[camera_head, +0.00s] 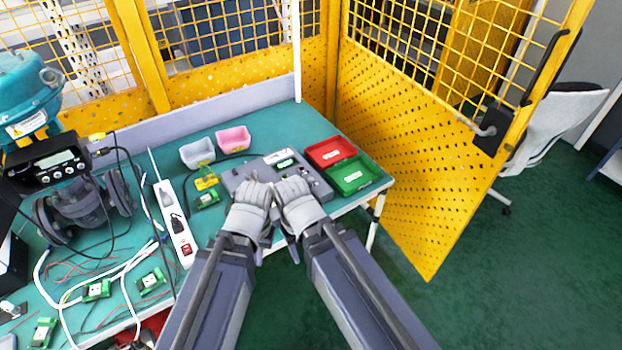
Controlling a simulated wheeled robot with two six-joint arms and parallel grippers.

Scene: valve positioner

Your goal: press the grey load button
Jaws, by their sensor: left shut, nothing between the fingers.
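A grey control box (238,175) lies on the green table, with a small lit display (285,163) near its back edge and small knobs or buttons on its right part. The grey load button cannot be picked out; my grippers cover the front and middle of the box. My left gripper (254,184) is shut and empty over the front left of the box. My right gripper (287,183) is close beside it, over the front middle. Its fingers are too small to tell open from shut. Contact with the box cannot be told.
A red tray (331,151) and a green tray (353,174) stand right of the box. A white bin (197,152) and pink bin (233,138) stand behind it. A power strip (174,222), cables and green boards lie to the left. Yellow mesh fencing (410,150) closes the back and right.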

